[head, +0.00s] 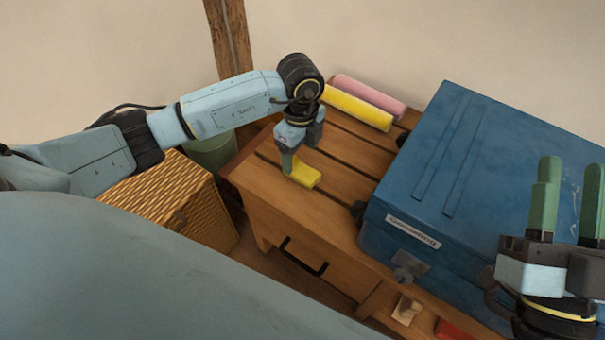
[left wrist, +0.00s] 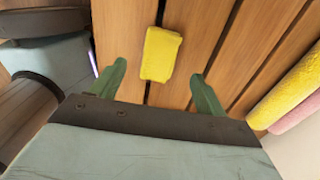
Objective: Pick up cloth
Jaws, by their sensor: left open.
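A small yellow folded cloth (head: 304,174) lies on the slatted top of a wooden cabinet. It also shows in the left wrist view (left wrist: 160,54), just beyond and between the two green fingertips. My left gripper (head: 290,160) points down over the cloth in the head view and partly hides it. In the left wrist view my left gripper (left wrist: 158,72) is open, with a finger to each side of the cloth and a gap on both sides. My right gripper (head: 570,168) is open and empty, fingers up, in front of a blue case.
A yellow roll (head: 357,107) and a pink roll (head: 370,95) lie at the back of the cabinet (head: 275,205). The big blue case (head: 470,165) fills its right side. A wicker basket (head: 165,200) and a green bin (head: 212,153) stand to the left.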

